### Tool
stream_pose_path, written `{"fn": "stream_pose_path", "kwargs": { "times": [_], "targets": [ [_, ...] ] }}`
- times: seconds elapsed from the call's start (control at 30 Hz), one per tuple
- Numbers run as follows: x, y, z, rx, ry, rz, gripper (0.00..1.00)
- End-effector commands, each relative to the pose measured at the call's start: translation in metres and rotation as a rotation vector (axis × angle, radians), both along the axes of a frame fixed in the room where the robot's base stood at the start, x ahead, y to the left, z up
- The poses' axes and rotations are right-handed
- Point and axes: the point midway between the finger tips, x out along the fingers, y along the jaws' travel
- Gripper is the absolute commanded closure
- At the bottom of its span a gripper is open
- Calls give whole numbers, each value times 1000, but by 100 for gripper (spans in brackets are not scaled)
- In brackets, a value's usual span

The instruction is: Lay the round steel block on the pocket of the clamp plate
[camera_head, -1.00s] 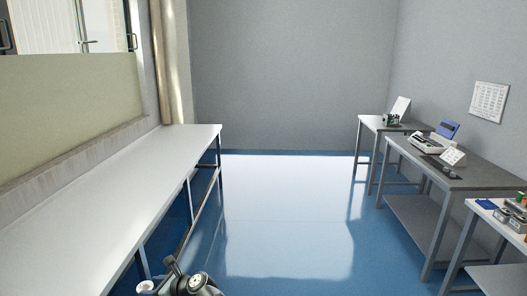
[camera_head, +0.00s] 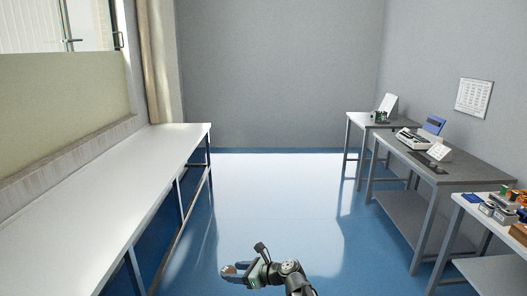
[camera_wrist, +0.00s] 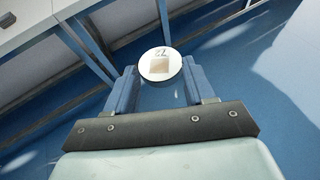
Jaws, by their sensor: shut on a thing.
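The round steel block (camera_wrist: 159,65) is a short pale disc with a lighter square and dark characters on its top face. My gripper (camera_wrist: 158,78) is shut on it, with one blue finger at each side.
A long white bench (camera_head: 110,195) runs along the left. On the right stand a grey table (camera_head: 455,172) with a tester (camera_head: 414,139), a small far table, and a nearer white table (camera_head: 490,222) with coloured items. The blue floor between is clear.

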Motion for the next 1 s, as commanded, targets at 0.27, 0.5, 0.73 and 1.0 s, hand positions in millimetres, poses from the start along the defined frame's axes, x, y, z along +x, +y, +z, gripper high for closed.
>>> {"fn": "stream_pose_path", "kwargs": {
  "times": [0.27,0.5,0.73,1.0],
  "targets": [
    [-2,-81,4,1,0,-53,95],
    [-11,-145,9,1,-1,-96,95],
    [-24,-201,14,1,0,-138,95],
    [-38,-243,18,1,-1,-171,95]
  ]
}}
